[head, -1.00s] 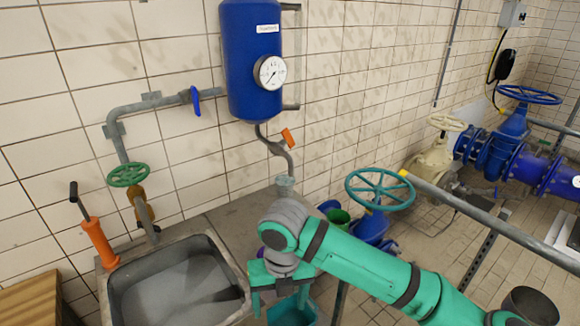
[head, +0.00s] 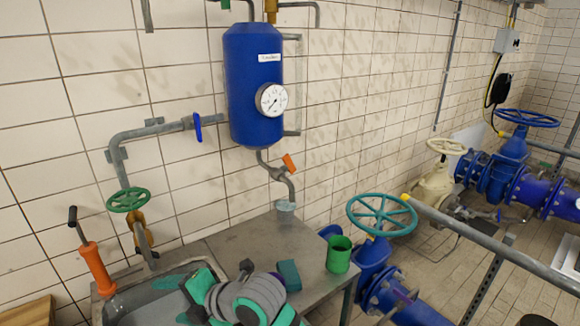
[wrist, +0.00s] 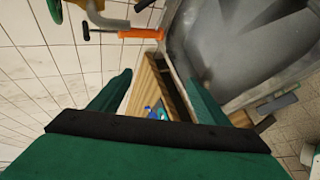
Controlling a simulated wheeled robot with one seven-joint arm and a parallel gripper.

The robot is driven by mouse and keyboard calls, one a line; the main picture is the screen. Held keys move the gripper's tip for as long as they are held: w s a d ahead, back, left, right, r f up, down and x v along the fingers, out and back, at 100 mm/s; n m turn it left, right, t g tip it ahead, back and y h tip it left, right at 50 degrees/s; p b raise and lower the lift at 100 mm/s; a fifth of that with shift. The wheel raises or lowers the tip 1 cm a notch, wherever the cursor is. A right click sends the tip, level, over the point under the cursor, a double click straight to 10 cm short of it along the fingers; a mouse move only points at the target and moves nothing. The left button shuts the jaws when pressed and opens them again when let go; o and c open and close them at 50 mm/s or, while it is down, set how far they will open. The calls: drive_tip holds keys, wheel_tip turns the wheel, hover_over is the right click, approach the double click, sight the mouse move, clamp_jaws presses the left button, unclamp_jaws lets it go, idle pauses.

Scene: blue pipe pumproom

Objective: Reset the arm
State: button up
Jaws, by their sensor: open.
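My arm (head: 248,300), teal and grey, is folded low at the bottom middle of the head view, in front of the metal table. Its end reaches left over the sink (head: 118,305). In the wrist view my gripper (wrist: 158,95) has its two teal fingers spread wide apart with nothing between them. Past the fingers are a wooden crate (wrist: 143,95) and the sink (wrist: 225,60). The arm hides part of the sink and the front of the table.
A green cup (head: 339,255) and a teal block (head: 289,275) stand on the table (head: 240,245). An orange hand pump (head: 97,268) is left of the sink. A teal valve wheel (head: 381,214) and a grey rail (head: 490,240) are at right. A blue tank (head: 254,95) hangs above.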

drive_tip(key=s+d+f+m+t+h, duration=0.45)
drive_tip(key=d+f+m+t, duration=0.2)
drive_tip(key=m, duration=0.75)
drive_tip(key=s+d+f+m+t+h, duration=0.3)
drive_tip(key=s+d+f+m+t, duration=0.4)
drive_tip(key=m, duration=0.8)
drive_tip(key=s+d+f+h, duration=0.1)
drive_tip(key=s+d+f, duration=0.1)
drive_tip(key=s+d, duration=0.2)
drive_tip(key=s+d+f+m+g+h, duration=0.1)
drive_tip(key=s+d, duration=0.3)
drive_tip(key=s, duration=0.6)
drive_tip(key=s+d+f+m+g+h, duration=0.1)
drive_tip(key=s+d+f+h, duration=0.1)
drive_tip(key=s, duration=0.6)
drive_tip(key=shift+d+f, duration=0.5)
drive_tip(key=shift+d, duration=0.55)
